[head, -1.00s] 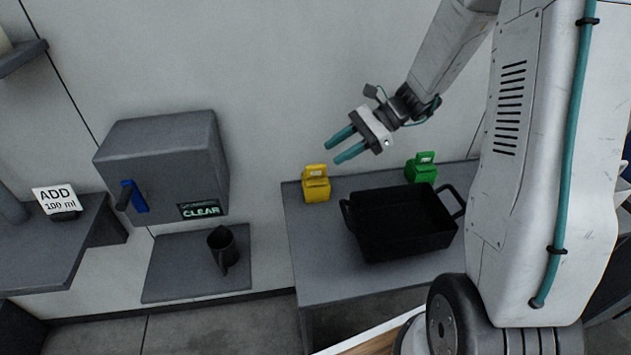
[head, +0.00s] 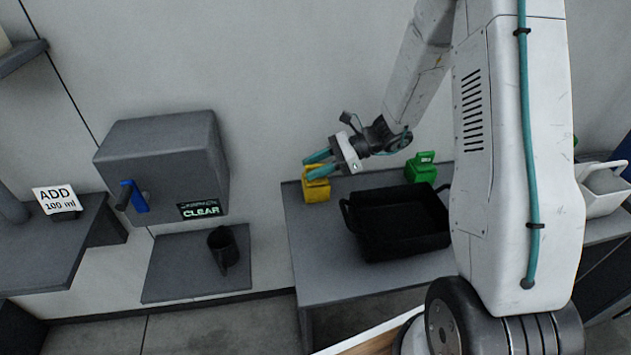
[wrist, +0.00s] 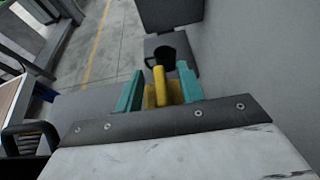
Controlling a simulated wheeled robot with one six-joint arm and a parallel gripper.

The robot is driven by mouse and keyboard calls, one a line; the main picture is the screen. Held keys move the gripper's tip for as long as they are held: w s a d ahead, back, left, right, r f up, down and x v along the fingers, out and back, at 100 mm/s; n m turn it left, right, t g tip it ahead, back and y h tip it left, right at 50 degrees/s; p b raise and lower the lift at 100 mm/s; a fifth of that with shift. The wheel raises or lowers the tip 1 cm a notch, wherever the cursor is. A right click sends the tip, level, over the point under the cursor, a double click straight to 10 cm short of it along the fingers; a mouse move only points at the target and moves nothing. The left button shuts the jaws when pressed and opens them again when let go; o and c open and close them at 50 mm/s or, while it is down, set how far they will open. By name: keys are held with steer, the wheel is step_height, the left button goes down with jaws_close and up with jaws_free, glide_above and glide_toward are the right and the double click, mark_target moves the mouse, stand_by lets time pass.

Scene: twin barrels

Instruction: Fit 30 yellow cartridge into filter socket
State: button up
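The yellow cartridge (head: 317,191) stands upright on the grey table, left of the black tray. My gripper (head: 306,166) is at its top, with its teal fingers across the handle part. In the wrist view the yellow cartridge (wrist: 162,92) shows between the two teal fingers of my gripper (wrist: 160,84). The fingers are apart, with a gap visible on the left side of the yellow part. I cannot tell whether the right finger touches it. The number on the cartridge is not readable. I cannot make out a filter socket.
A green cartridge (head: 421,168) stands behind the black tray (head: 402,243) on the grey table (head: 315,268). On the wall at left is a grey box (head: 160,160) with a blue lever and a CLEAR display. A dark mug (head: 221,248) stands on the shelf below it.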

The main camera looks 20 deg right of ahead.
jaws_close()
steer(key=shift+r, duration=0.1)
